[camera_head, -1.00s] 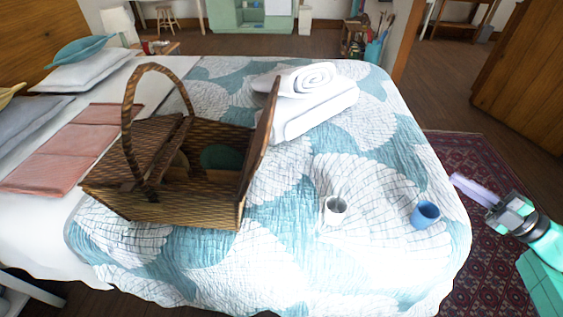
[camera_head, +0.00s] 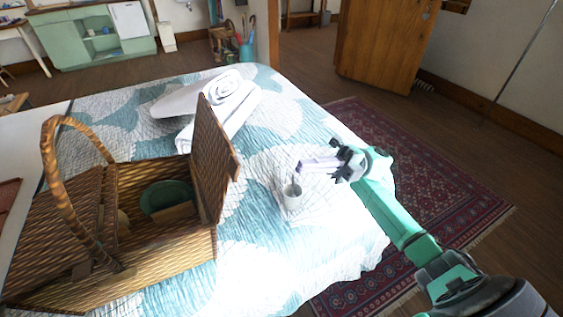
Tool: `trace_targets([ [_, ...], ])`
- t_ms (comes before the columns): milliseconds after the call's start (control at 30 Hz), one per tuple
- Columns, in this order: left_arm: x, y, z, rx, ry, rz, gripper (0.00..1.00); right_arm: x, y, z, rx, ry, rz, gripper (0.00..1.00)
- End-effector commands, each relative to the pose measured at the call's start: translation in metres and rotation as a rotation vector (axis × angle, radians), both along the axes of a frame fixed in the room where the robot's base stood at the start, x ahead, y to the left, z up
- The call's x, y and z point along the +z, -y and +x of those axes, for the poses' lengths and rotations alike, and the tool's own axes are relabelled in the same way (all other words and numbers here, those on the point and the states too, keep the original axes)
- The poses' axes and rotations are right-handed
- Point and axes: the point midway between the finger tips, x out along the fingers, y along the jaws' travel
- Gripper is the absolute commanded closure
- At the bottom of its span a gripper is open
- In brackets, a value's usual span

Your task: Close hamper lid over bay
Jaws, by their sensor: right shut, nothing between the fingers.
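The wicker hamper (camera_head: 172,255) stands on the bed at the left, with a tall arched handle (camera_head: 62,195). Its right lid (camera_head: 208,160) stands up, hinged open at the right end. The bay below it is open and shows a green round thing (camera_head: 165,198) and a brown piece beside it. The left lid (camera_head: 60,235) lies flat over the left side. My right gripper (camera_head: 303,165) is shut and empty, above the bed to the right of the raised lid and apart from it. My left gripper is out of view.
Rolled and folded white towels (camera_head: 225,100) lie behind the raised lid. Quilt between the lid and the mug is clear. A patterned rug (camera_head: 440,190) lies beyond the bed's right edge.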

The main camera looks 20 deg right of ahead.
Motion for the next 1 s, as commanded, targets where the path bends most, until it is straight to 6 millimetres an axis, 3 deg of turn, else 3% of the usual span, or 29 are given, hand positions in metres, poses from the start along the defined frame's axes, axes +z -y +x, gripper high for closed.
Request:
trace_targets([
  [133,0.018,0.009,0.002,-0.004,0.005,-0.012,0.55,0.018,-0.03,-0.003,0.003,0.001,0.004,1.0],
  [500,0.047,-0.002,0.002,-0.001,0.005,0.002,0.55,0.043,-0.098,-0.007,0.0,0.0,0.004,1.0],
  [667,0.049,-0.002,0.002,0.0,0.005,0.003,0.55,0.043,-0.108,-0.007,-0.002,-0.002,0.002,1.0],
  [1000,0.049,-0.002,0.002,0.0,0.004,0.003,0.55,0.043,-0.108,-0.007,-0.001,-0.001,-0.002,1.0],
])
